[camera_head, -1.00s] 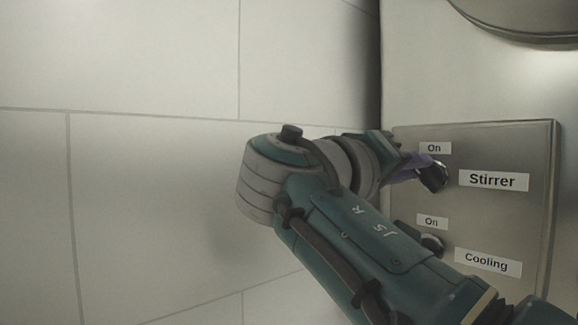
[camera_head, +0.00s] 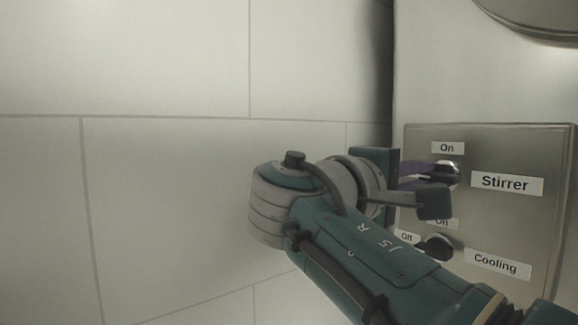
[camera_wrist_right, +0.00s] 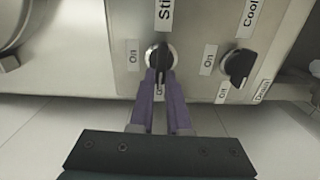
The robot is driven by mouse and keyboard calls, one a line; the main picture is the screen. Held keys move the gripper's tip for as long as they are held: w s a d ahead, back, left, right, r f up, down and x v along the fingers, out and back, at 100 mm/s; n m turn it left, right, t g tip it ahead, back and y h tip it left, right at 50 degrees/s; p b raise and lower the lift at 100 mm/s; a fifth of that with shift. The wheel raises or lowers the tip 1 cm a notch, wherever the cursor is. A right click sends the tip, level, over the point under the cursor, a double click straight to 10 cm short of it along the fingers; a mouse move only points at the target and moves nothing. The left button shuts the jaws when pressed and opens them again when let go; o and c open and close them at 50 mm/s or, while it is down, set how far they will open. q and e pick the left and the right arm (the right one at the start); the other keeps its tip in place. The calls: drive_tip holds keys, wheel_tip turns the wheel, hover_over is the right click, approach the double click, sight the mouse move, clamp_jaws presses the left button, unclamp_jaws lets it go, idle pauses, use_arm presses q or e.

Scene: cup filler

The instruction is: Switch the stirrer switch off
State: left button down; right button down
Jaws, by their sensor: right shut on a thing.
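The stirrer switch (camera_head: 449,171) is a black knob on a round metal base, beside the Stirrer label on the steel panel. In the right wrist view the stirrer switch (camera_wrist_right: 162,58) has its black handle running up and down the picture, with the On label to its left. Its lower label is partly hidden between my fingers. My right gripper (camera_wrist_right: 161,74) has purple fingers, one on each side of the handle, shut on it. In the head view my right gripper (camera_head: 440,174) reaches the knob from the left. My left gripper is not in view.
The cooling switch (camera_head: 436,246) sits just below, close to my right wrist. It also shows in the right wrist view (camera_wrist_right: 238,67), right of the stirrer switch. A round metal rim (camera_head: 535,12) is above the panel. The tiled floor at left is clear.

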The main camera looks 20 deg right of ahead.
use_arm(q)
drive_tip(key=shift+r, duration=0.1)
use_arm(e)
drive_tip(key=shift+d+f+n, duration=0.1)
drive_tip(key=shift+f+n, duration=0.1)
drive_tip(key=shift+n, duration=0.2)
drive_tip(key=c, duration=0.9)
unclamp_jaws()
drive_tip(key=shift+r, duration=0.1)
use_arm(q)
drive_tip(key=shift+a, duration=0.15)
